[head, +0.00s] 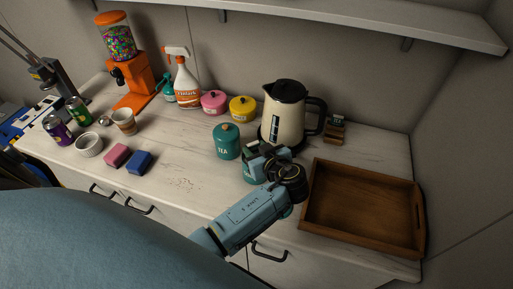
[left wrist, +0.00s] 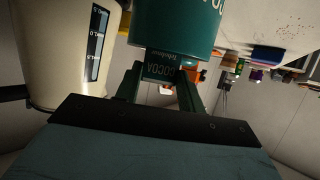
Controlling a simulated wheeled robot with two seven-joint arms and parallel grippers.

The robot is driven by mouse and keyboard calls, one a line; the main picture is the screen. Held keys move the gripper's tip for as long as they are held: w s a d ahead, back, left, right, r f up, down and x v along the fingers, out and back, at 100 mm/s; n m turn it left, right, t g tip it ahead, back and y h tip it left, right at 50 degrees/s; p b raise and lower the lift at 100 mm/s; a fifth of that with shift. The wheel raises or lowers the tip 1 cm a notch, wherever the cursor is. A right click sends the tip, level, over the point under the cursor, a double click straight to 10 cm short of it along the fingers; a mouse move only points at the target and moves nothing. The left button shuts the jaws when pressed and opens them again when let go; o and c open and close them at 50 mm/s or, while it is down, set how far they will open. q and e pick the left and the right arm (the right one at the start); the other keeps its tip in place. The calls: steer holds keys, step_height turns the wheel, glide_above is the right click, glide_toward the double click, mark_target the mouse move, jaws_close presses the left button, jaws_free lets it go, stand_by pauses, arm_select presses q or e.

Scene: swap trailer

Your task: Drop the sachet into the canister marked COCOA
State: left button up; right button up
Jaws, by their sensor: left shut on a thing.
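My left gripper (head: 258,158) is shut on a dark green sachet, which shows between its fingers in the left wrist view (left wrist: 162,72) with the word COCOA printed on it. In the head view, a teal canister (head: 249,176) stands just below and behind the gripper, its label and top mostly hidden. A teal canister also fills the top of the left wrist view (left wrist: 180,28), beyond the sachet; only parts of its letters show. A teal canister marked TEA (head: 226,143) with a lid stands just to the left. My right gripper is not in view.
A cream kettle (head: 284,115) stands close behind the gripper. A wooden tray (head: 358,167) lies to the right. Pink (head: 213,103) and yellow (head: 242,109) pots stand behind the TEA canister. Pink (head: 117,155) and blue (head: 139,162) blocks lie left.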

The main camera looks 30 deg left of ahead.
arm_select(q)
steer(key=o, duration=1)
steer(key=b+v, duration=0.2)
steer(key=v, duration=1.1)
steer(key=shift+d, duration=0.2)
steer(key=shift+r, duration=0.1)
